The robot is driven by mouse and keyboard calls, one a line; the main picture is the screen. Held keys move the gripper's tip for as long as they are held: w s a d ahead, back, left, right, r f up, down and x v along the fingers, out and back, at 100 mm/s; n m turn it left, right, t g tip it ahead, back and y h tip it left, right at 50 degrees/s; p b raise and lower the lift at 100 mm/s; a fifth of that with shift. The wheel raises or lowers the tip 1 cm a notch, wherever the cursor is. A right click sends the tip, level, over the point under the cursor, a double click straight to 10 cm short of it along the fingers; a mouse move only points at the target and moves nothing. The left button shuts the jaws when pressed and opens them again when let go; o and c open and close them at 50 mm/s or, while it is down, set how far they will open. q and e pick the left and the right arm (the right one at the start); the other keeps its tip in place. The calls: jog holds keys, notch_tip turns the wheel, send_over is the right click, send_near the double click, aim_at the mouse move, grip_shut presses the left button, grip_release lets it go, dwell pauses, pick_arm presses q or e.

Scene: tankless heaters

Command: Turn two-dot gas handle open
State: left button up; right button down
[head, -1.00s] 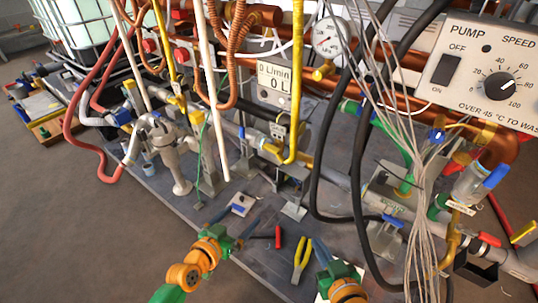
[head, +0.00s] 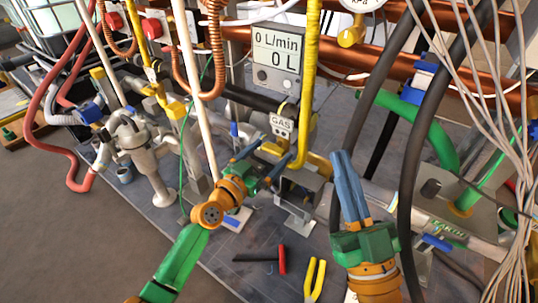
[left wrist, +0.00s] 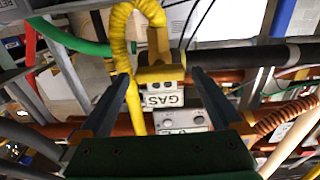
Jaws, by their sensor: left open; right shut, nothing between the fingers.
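The yellow gas handle (left wrist: 160,75) sits at the middle of the left wrist view, with dark dots on its near face. A white GAS tag (left wrist: 163,100) shows upside down just below it; in the head view this tag (head: 282,124) hangs on the gas line. My left gripper (head: 272,154) is open just in front of the yellow gas fitting. In the left wrist view its two fingers stand on either side of the handle, apart from it as far as I can tell. My right gripper (head: 345,156) is shut and empty, to the right of the gas line, fingers pointing up.
A yellow hose (head: 310,80) drops beside the gas fitting. A flow meter (head: 278,62) reads 0 L. Black hoses (head: 385,100) and pale wires (head: 470,60) hang near my right arm.

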pick_arm(q)
jog(key=shift+w+d, duration=0.1)
jog(key=c, duration=1.2)
jog(key=shift+c, duration=0.2)
pick_arm(e)
jog(key=shift+s+r, duration=0.15)
jog(key=shift+r, duration=0.05)
